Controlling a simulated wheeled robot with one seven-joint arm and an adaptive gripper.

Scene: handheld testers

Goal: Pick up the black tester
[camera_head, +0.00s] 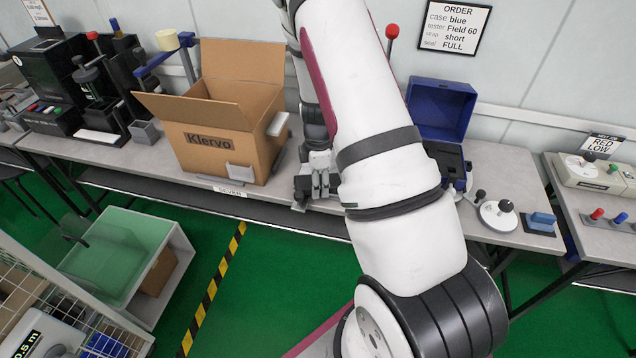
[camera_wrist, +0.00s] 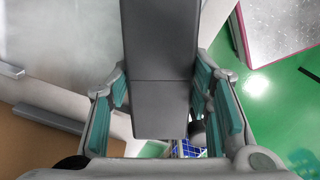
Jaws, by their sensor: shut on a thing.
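In the wrist view a long dark grey-to-black block-shaped body, apparently the black tester (camera_wrist: 159,60), runs from the top edge down between the finger pads. My gripper (camera_wrist: 160,100) has teal pads on both sides of it and is shut on it. In the head view my gripper (camera_head: 318,183) is at the front edge of the bench, just right of the cardboard box. My arm covers much of the area behind it. I cannot clearly make out the tester in the head view.
The open cardboard box (camera_head: 213,150) marked Klervo stands left of my gripper. An open blue case (camera_head: 440,108) stands right of my arm on the bench (camera_head: 120,180). An order sign (camera_head: 457,25) hangs on the wall. Green floor (camera_head: 265,265) lies in front.

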